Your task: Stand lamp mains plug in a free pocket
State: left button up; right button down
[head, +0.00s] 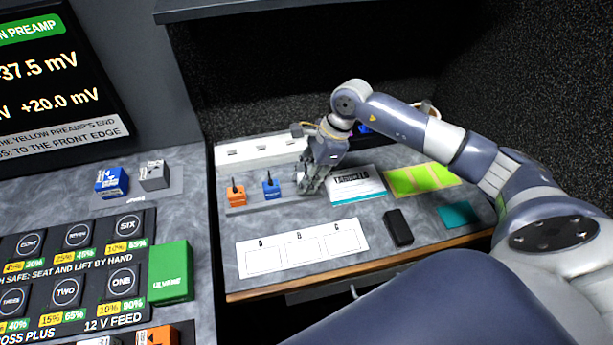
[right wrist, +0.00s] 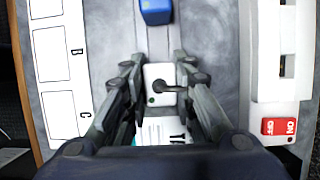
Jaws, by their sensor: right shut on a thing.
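My right gripper (head: 312,182) is low over the desk at the right end of a grey strip (head: 248,207). In the right wrist view its fingers (right wrist: 161,88) stand on both sides of a white plug (right wrist: 158,72) with a short dark cable stub and are shut on it. Fingers mostly hide this plug in the head view. An orange plug (head: 237,194) and a blue plug (head: 271,188) stand on the grey strip to the left; the blue one also shows in the right wrist view (right wrist: 156,12). I cannot read which plug is the lamp's. My left gripper is not in view.
A white power strip (head: 262,150) with a red switch (right wrist: 279,126) lies behind. A white card (head: 302,247) marked A, B, C lies in front. A black block (head: 398,227), a teal pad (head: 457,215), a labelled card (head: 356,187) and a green-yellow sheet (head: 422,179) lie to the right.

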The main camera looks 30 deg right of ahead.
jog(key=shift+f, duration=0.2)
jog(key=c, duration=1.2)
grip_release()
jog(key=shift+c, duration=0.2)
jog(key=v, duration=1.2)
jog(key=shift+s+f, duration=0.1)
